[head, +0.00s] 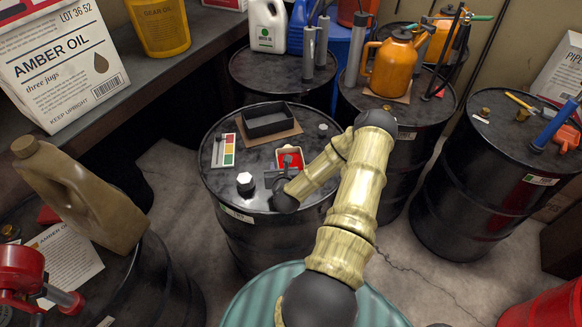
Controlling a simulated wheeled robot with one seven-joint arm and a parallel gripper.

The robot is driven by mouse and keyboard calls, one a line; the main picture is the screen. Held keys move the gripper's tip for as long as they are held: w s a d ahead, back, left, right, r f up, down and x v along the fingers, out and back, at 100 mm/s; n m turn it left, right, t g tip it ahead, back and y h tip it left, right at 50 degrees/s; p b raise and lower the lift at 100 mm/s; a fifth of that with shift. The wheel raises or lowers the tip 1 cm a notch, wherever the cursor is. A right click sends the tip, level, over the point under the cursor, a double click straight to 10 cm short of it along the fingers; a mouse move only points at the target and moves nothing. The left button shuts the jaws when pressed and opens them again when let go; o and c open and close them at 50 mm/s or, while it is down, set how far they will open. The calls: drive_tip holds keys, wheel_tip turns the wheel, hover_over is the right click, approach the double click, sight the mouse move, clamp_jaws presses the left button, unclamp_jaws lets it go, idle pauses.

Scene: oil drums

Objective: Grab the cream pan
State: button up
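I cannot make out a clearly cream-coloured pan in the head view. My gripper (286,164) is over the middle drum top (217,178), at the end of my arm. It is small and dark against the black lid, and I cannot tell whether its fingers are open or shut. A small red tray (290,157) with a pale rim lies right at the gripper and is partly covered by it. I cannot tell whether they touch.
The same drum bears a black open tray (268,121) on cardboard, a colour-striped card (224,151) and a white-capped item (245,182). Other drums crowd around it, with an orange can (390,65) behind. A tan jug (82,196) stands left.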

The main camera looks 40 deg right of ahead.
drive_tip(key=shift+p+x, duration=0.55)
drive_tip(key=shift+x, duration=1.25)
drive_tip(key=shift+a, duration=0.15)
clamp_jaws()
